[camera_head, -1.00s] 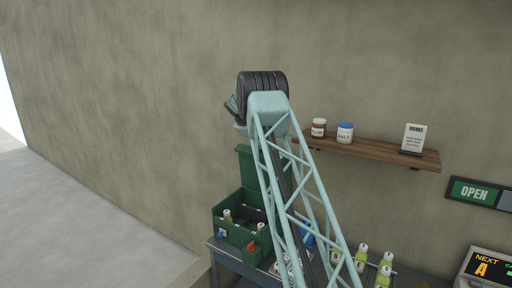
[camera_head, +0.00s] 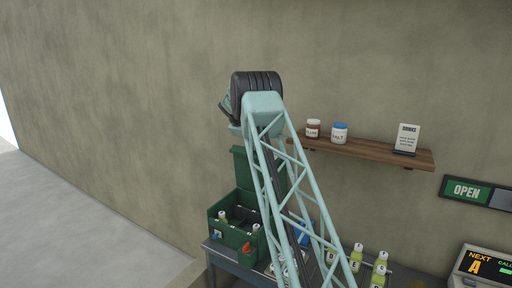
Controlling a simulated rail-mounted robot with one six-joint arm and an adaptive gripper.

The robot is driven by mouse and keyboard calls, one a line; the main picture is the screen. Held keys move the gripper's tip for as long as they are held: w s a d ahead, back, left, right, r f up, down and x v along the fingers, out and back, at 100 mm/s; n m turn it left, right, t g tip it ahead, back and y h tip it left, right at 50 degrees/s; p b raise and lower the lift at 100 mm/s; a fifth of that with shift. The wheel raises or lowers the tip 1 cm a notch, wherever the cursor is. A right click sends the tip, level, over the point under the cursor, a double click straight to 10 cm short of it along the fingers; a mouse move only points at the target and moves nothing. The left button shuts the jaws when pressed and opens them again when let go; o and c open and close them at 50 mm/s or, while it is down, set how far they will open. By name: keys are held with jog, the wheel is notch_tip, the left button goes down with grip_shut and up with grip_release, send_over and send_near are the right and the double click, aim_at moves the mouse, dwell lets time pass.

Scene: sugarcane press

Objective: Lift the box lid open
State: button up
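The green box (camera_head: 232,237) stands on the table's left end. Its lid (camera_head: 239,168) stands raised and roughly upright at the back, partly hidden by my arm. Bottles with pale caps (camera_head: 223,216) show inside the open box. A small orange-red piece (camera_head: 246,247) and a small blue piece (camera_head: 216,235) show at its front. My arm's lattice link crosses in front of the box's right side and the lid. My gripper is not visible, so I cannot see whether it touches the lid.
The table (camera_head: 222,255) also holds several bottles (camera_head: 356,252) with yellow-green contents to the right. A wooden shelf (camera_head: 365,150) on the wall bears two jars (camera_head: 339,132) and a sign (camera_head: 406,138). A display unit (camera_head: 484,264) is at lower right. The left floor is clear.

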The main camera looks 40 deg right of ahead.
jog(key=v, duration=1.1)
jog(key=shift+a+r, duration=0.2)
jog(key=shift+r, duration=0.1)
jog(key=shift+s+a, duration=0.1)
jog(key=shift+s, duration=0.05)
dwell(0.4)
